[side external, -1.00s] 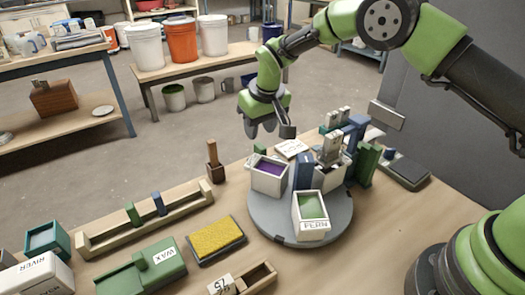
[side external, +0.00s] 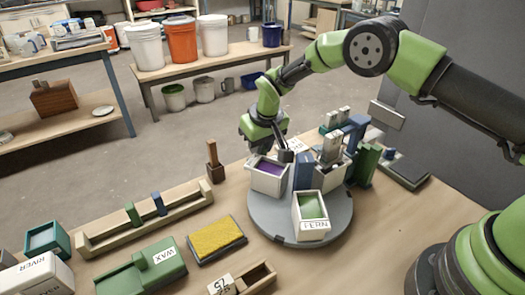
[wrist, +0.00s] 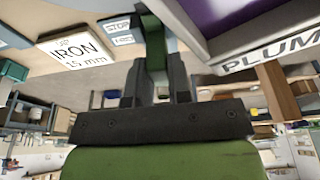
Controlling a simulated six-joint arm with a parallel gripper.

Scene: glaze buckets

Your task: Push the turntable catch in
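The round grey turntable (side external: 265,215) stands on the bench and carries a bucket of purple glaze (side external: 268,178) and one of green glaze marked FERN (side external: 311,214). My gripper (side external: 266,150) is low behind the purple bucket, pointing down. In the wrist view its dark fingers (wrist: 157,85) stand apart, one on each side of a green upright piece (wrist: 153,45), which may be the catch. I cannot tell whether they touch it. A label reading STOP (wrist: 118,26) is just left of that piece. In the side view the green piece is hidden.
In the wrist view a bucket wall marked PLUM (wrist: 270,52) is close on the right and an IRON 15 mm card (wrist: 80,50) lies left. A wooden-handled tool (side external: 214,162), yellow sponge (side external: 216,239) and green WAX box (side external: 150,267) stand left of the turntable.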

